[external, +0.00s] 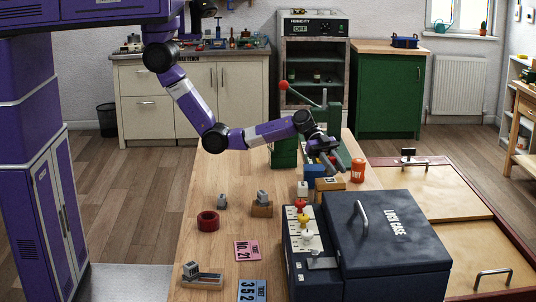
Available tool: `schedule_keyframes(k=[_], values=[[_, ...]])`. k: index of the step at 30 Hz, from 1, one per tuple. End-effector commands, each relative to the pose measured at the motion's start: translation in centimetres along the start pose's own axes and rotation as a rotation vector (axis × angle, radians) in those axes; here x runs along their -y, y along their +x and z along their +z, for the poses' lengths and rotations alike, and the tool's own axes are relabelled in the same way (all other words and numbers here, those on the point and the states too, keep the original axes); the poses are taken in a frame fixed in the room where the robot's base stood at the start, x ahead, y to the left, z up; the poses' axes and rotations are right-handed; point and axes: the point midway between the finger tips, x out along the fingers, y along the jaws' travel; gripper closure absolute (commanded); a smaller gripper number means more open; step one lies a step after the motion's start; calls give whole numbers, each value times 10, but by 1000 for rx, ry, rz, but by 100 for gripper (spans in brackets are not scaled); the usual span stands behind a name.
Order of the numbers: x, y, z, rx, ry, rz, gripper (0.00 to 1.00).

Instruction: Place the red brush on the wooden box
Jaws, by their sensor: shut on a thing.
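My gripper (335,164) is at the far right part of the long wooden table, its fingers pointing down and to the right. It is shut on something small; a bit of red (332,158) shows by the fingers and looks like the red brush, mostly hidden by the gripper. A tan wooden box (330,185) stands just below the fingers in the picture, beside a blue block (314,171). The gap between the held thing and the box cannot be told from this view.
An orange-red can (358,170) stands right of the gripper. A dark case (385,235) fills the table's near right. A green machine (285,150) with a red-knobbed lever stands behind. A red ring (207,221) and small wooden block (262,209) lie left.

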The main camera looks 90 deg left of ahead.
Motion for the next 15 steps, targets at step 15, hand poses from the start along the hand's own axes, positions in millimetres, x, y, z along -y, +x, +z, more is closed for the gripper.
schedule_keyframes(k=[15], values=[[0, 10, 24, 0, 0, 0, 100]])
